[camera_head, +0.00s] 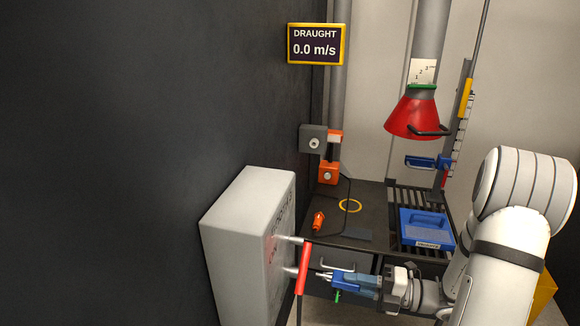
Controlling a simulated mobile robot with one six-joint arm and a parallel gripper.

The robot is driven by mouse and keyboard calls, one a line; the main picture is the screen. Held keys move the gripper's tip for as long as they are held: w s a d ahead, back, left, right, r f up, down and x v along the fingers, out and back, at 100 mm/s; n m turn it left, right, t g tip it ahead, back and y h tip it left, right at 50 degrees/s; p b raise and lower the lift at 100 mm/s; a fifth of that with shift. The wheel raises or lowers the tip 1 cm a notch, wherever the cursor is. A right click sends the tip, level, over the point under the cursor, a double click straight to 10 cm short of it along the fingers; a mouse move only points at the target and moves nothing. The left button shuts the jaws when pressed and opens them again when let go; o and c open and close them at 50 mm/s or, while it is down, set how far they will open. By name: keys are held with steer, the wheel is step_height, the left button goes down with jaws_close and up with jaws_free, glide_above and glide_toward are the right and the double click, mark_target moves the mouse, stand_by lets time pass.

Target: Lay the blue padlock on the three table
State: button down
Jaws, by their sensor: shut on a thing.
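My gripper (368,284) reaches in from the lower right, pointing left. It is shut on a small blue thing (343,280) with thin silvery prongs at its left end, which looks like the blue padlock. A small green piece shows just below it. The prongs end close to the right of a red bar handle (303,268); I cannot tell whether they touch. A dark table (375,205) stands behind my gripper. No number three can be read on it.
The handle is on a pale grey box (247,240) beside the dark wall. On the table are a blue labelled case (426,230), a yellow ring (350,206) and an orange item (318,221). A red hood (416,116) hangs above. Bare table shows around the ring.

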steer(key=w+a+f+m+t+h+b, duration=0.2)
steer(key=w+f+m+t+h, duration=0.6)
steer(key=w+f, duration=0.5)
steer(key=shift+a+f+t+b, duration=0.15)
steer(key=shift+f+t+b, duration=0.45)
steer(key=shift+f+t, duration=0.7)
steer(key=shift+f+g, duration=0.3)
